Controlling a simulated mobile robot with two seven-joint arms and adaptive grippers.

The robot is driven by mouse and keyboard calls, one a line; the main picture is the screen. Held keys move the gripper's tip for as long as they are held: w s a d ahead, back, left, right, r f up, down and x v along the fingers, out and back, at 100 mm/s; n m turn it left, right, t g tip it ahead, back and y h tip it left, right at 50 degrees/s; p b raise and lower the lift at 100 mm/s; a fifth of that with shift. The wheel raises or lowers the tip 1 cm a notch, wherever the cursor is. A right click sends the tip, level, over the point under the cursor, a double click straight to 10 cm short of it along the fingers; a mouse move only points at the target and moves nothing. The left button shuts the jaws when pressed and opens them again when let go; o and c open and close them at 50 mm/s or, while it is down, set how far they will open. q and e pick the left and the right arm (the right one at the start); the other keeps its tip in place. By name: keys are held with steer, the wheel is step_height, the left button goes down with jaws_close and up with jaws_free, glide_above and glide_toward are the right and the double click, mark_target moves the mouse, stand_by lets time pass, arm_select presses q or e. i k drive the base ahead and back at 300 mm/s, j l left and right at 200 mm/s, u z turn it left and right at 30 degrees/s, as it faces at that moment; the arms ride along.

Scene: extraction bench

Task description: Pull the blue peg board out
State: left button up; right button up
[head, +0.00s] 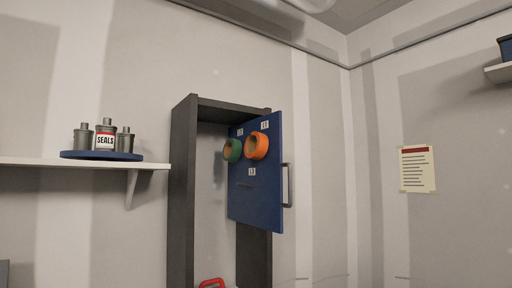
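The blue peg board (262,195) is an upright panel in a tall dark grey frame (183,195). It juts forward out of the frame at its right side. A vertical grey handle (287,185) sits on its right edge. A green ring (232,150) and an orange ring (257,146) hang on its upper part, near small white number labels. A peg below them looks bare. Neither of my grippers is in the head view.
A red handle-like thing (212,283) shows at the bottom. A notice (417,169) hangs on the right wall. The space right of the board looks clear.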

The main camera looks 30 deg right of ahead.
mark_target(255, 195)
steer(key=z, duration=1.3)
